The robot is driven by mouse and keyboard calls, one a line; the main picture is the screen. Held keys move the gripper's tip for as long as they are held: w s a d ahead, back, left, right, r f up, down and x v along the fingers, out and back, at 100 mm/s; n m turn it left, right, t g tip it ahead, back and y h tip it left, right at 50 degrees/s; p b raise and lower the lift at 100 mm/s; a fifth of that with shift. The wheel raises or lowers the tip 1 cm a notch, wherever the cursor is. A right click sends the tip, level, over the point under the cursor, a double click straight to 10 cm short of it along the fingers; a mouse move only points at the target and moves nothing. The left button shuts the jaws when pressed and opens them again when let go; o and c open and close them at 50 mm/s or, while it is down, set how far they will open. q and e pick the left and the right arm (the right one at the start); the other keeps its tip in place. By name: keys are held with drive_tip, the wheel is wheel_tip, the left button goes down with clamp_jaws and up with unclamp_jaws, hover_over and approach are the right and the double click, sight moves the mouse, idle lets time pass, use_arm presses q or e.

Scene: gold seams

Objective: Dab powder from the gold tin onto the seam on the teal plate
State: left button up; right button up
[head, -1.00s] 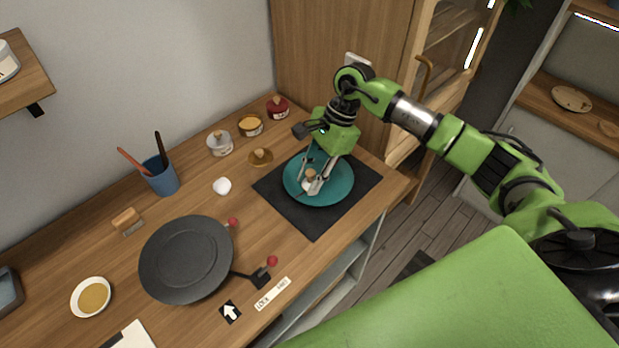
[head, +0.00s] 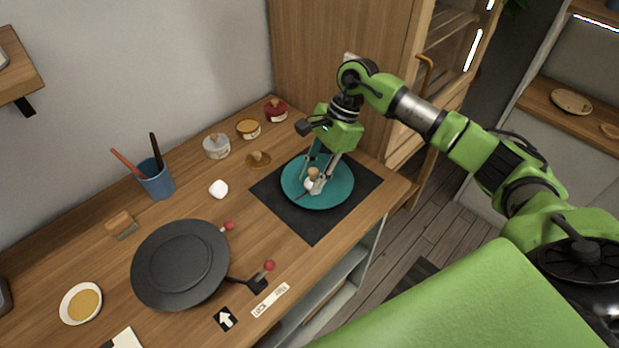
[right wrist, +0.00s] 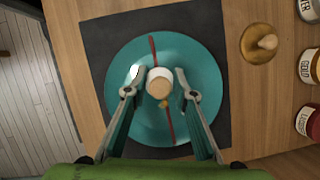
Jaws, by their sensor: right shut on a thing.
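My right gripper (head: 316,182) is shut on a small white dabber with a tan wooden knob (right wrist: 159,84), held over the middle of the teal plate (head: 340,193). In the right wrist view the plate (right wrist: 205,85) has a dark red seam (right wrist: 172,126) across it, with a small gold spot (right wrist: 164,104) beside the dabber. The dabber hides part of the seam; I cannot tell whether it touches the plate. The gold tin (head: 248,128) stands open behind the plate, and its label shows in the wrist view (right wrist: 307,66). My left gripper is not in view.
The plate lies on a dark mat (head: 311,228). A knobbed gold lid (head: 258,160), a silver tin (head: 216,147) and a red tin (head: 276,111) stand behind it.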

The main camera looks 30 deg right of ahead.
drive_tip(key=shift+w+d+b, duration=0.55)
drive_tip(key=shift+b, duration=0.05)
drive_tip(key=shift+s+d+b, duration=0.1)
drive_tip(key=shift+d+b, duration=0.25)
drive_tip(key=shift+d, duration=0.55)
drive_tip(key=shift+w+d+b, duration=0.4)
drive_tip(key=shift+w+b, duration=0.1)
drive_tip(key=shift+w, duration=0.15)
drive_tip(key=shift+s+d+b, duration=0.2)
drive_tip(key=shift+d+b, duration=0.15)
drive_tip(key=shift+d, duration=0.35)
drive_tip(key=shift+w+a+b, duration=0.2)
drive_tip(key=shift+w+b, duration=0.1)
drive_tip(key=shift+w, duration=0.15)
drive_tip(key=shift+s+d, duration=0.1)
drive_tip(key=shift+s, duration=0.25)
drive_tip(key=shift+w, duration=0.1)
drive_tip(key=shift+w+b, duration=0.1)
drive_tip(key=shift+b, duration=0.2)
